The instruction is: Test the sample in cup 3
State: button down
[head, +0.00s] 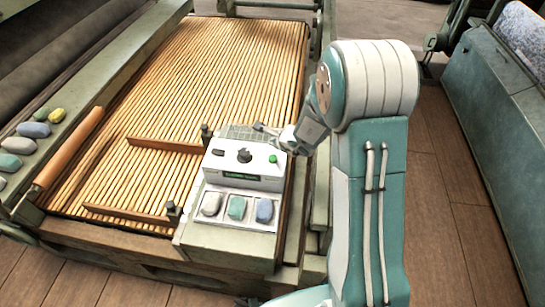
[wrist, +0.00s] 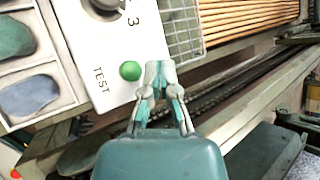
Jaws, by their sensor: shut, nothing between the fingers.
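In the wrist view the green button (wrist: 130,71) sits beside the word TEST, and the dial (wrist: 105,4) is partly cut off near a "3". My gripper (wrist: 160,70) is shut and empty, just right of the button in that view. Its contact with the panel cannot be told.
A wire grid (head: 247,132) lies behind the device. Wooden bars (head: 165,145) lie on the slatted bed (head: 215,60). Several coloured stones (head: 34,130) and a wooden roller (head: 68,148) line the left rail. Floor (head: 450,140) shows right of my arm.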

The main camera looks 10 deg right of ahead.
aim_at(274, 158)
jog(key=shift+f, duration=2.2)
jog(key=shift+f, duration=0.1)
jog(key=shift+f, duration=0.25)
jog(key=shift+f, duration=0.5)
dwell(0.4)
jog(key=shift+r, duration=0.95)
jog(key=shift+r, duration=2.5)
